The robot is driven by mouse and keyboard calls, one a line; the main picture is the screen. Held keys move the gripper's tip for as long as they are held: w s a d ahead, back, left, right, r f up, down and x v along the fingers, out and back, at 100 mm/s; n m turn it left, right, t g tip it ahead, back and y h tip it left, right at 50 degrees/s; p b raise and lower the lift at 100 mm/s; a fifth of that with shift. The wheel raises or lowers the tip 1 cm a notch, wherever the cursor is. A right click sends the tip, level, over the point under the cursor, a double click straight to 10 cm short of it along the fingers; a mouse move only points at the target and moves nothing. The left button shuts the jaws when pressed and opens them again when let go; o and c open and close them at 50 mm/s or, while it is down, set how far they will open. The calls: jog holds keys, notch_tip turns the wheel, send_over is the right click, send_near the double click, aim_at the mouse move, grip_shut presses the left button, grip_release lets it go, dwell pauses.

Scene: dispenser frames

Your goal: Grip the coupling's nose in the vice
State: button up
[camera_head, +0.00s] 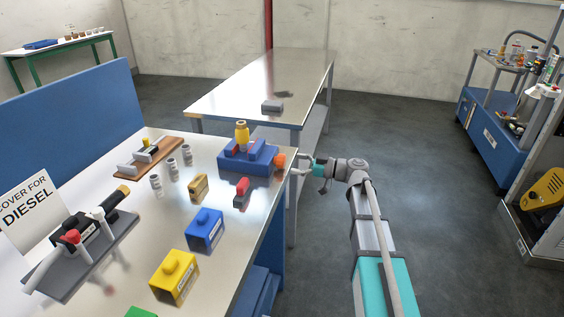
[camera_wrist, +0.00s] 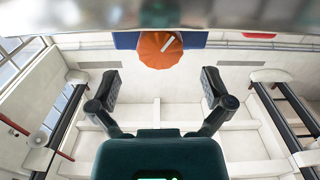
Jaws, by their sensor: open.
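The blue vice (camera_head: 249,158) sits at the far right corner of the steel bench. A yellow-brass coupling (camera_head: 242,134) stands upright at its jaws; whether they touch it is too small to tell. The vice's orange knob (camera_head: 279,161) faces right, towards my gripper. My gripper (camera_head: 302,166) is open and empty, just right of the knob. In the wrist view the orange knob (camera_wrist: 160,50), with a pale mark, shows ahead of the gap between my open fingers (camera_wrist: 160,88). The fingers are apart from it.
A red-topped piece (camera_head: 242,187), a small brass block (camera_head: 198,187), blue (camera_head: 205,230) and yellow (camera_head: 175,277) blocks and several small cylinders stand on the bench (camera_head: 130,255). A second steel table (camera_head: 262,85) stands behind.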

aim_at(285, 161)
jog(key=shift+x, duration=2.4)
jog(key=c, duration=1.1)
jog(key=shift+c, duration=0.2)
jog(key=shift+m, duration=0.3)
jog(key=shift+w+m, duration=0.1)
jog(key=shift+m, duration=2.5)
jog(key=o, duration=1.1)
